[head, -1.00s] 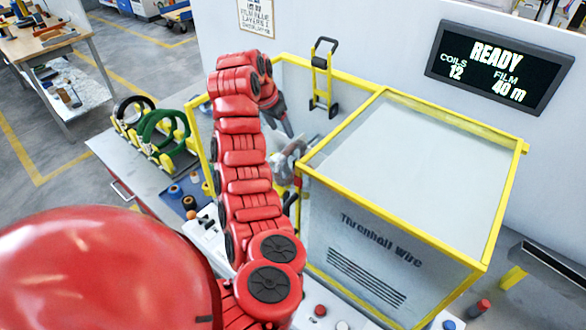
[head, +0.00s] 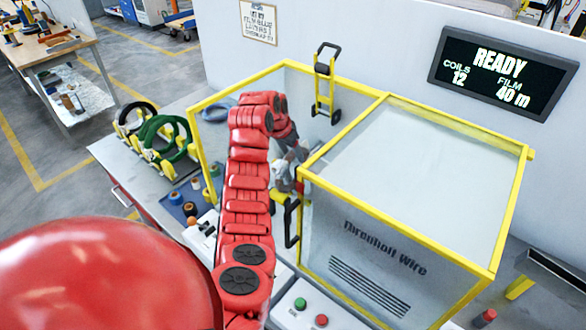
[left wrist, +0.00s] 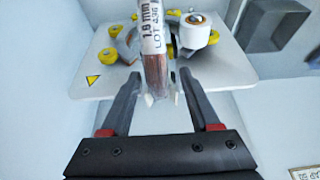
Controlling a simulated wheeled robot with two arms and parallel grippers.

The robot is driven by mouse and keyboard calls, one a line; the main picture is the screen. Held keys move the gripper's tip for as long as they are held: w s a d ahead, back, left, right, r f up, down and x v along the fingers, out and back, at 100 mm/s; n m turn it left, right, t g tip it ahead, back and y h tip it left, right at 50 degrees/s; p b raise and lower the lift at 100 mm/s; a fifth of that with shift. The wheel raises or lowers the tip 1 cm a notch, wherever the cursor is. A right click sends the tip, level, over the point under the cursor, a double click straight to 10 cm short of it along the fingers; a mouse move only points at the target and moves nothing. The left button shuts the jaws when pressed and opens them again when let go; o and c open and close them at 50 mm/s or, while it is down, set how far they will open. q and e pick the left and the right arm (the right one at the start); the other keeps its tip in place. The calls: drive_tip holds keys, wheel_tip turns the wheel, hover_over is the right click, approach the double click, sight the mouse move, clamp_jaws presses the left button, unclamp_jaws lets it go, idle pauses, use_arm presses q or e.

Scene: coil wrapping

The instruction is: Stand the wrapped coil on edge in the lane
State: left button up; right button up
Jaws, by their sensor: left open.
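The wrapped coil (left wrist: 156,72) shows in the left wrist view as a copper band with a white printed label, seen edge-on. It stands among the yellow rollers of a white plate. My left gripper (left wrist: 160,86) is open, with one finger on each side of the coil's near end. I cannot tell whether the fingers touch it. In the head view my left gripper (head: 288,172) is inside the yellow-framed enclosure, small and partly hidden by my arm; the coil cannot be made out there. A rack (head: 187,168) on the bench at left holds black and green coils on edge. My right gripper is not in view.
The yellow frame (head: 195,148) and clear box (head: 400,160) close in around my arm. A black handle (head: 291,222) stands right of it. A white film roll (left wrist: 197,31) is beside the coil. Small spools and a button panel (head: 308,312) lie in front.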

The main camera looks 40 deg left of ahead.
use_arm(q)
drive_tip(key=p+x, duration=0.2)
drive_tip(key=x, duration=0.1)
drive_tip(key=shift+d+f, duration=0.2)
drive_tip(key=shift+w+f, duration=0.1)
drive_tip(key=shift+f, duration=0.15)
clamp_jaws()
drive_tip(key=shift+r, duration=0.1)
idle(0.9)
